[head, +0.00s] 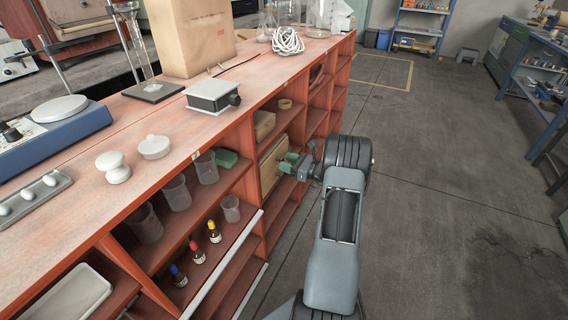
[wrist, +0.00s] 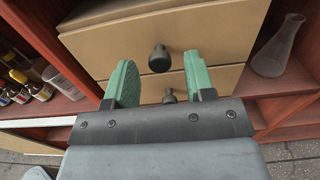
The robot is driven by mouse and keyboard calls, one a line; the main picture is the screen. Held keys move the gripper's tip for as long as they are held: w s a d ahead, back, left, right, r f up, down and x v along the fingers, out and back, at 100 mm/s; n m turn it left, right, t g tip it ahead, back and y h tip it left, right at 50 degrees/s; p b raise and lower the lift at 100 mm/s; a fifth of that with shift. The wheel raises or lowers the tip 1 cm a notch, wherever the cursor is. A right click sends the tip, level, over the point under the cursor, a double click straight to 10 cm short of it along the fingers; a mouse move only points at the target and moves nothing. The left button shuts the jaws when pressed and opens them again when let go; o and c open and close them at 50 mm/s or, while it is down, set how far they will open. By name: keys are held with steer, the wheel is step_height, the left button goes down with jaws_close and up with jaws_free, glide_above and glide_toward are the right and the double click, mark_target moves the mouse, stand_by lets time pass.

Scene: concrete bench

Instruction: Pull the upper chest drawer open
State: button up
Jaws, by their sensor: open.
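The small tan chest (head: 269,170) stands in a compartment of the red shelf, its front partly hidden by my gripper in the head view. In the wrist view its upper drawer (wrist: 215,35) carries a dark round knob (wrist: 159,62). A lower drawer (wrist: 225,79) with its own dark knob (wrist: 169,97) is below. I see no clear gap showing the upper drawer open. My gripper (head: 291,163) has green fingers, spread apart and empty. In the wrist view the upper knob appears between the fingertips (wrist: 159,68); whether it is between them in depth I cannot tell.
A glass flask (wrist: 278,50) stands right of the chest in the wrist view. Small dark bottles (head: 197,250) and clear beakers (head: 177,192) stand on shelves to the left. The bench top (head: 250,82) is above; the floor (head: 440,190) to the right is clear.

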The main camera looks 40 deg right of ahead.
steer(key=shift+x, duration=0.9)
jaws_close()
